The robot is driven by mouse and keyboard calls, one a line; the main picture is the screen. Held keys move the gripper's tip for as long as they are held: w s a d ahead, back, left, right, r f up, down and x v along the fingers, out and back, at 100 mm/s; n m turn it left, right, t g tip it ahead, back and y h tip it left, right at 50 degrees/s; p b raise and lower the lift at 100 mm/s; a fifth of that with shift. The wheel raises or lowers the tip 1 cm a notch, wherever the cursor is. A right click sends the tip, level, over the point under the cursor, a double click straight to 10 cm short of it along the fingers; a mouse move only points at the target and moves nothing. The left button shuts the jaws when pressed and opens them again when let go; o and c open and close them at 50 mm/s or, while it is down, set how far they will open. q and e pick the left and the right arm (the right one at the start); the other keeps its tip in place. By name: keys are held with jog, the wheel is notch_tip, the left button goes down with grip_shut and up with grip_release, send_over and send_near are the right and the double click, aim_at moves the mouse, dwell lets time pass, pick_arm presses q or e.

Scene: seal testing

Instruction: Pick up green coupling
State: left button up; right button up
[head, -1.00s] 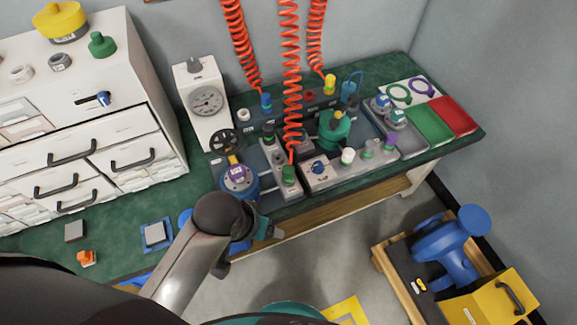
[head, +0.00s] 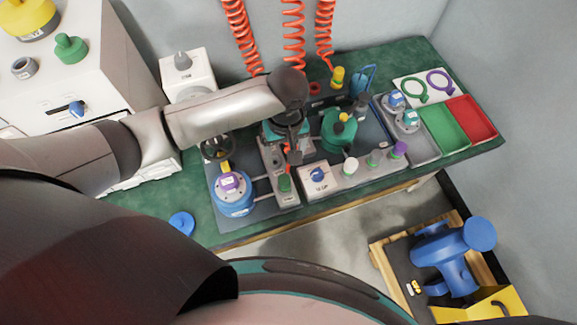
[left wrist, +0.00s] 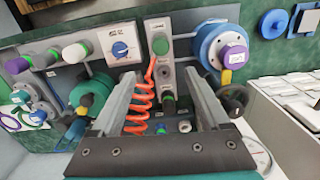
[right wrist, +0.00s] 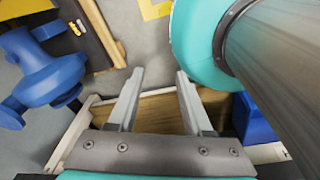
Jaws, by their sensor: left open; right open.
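The green coupling (head: 284,183) is at the lower end of the middle orange coiled hose, on a grey block of the bench rig. In the left wrist view the green coupling (left wrist: 165,54) shows just beyond the fingertips, roughly between them, with the hose running down beside it. My left gripper (head: 293,153) is above the rig, pointing down, and hides part of the hose. Its fingers (left wrist: 162,74) are open and empty, apart from the coupling. My right gripper (right wrist: 160,74) is open and empty near the wooden bench edge; it is outside the head view.
A blue flanged vessel (head: 234,194) stands left of the coupling, and a white box with a blue knob (head: 318,175) stands right. A green valve body (head: 339,131) is behind. Green (head: 444,130) and red (head: 471,118) trays lie at right. Other orange hoses hang behind.

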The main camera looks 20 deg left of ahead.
pick_arm(q)
jog(key=b, duration=0.2)
send_over(285, 179)
notch_tip(285, 179, down, 6)
jog(key=shift+r, duration=0.2)
notch_tip(285, 179, down, 4)
jog(key=shift+r+b, duration=0.25)
jog(key=shift+b, duration=0.35)
jog(key=shift+f, duration=0.45)
notch_tip(285, 179, down, 5)
jog(key=shift+r+b, duration=0.15)
jog(key=shift+b, duration=1.05)
pick_arm(e)
jog(key=s+f, duration=0.3)
jog(key=f, duration=0.3)
jog(key=shift+s, duration=0.15)
jog(key=shift+g, duration=0.3)
pick_arm(q)
jog(key=shift+c, duration=1.1)
grip_shut()
pick_arm(e)
jog(key=shift+s, duration=0.2)
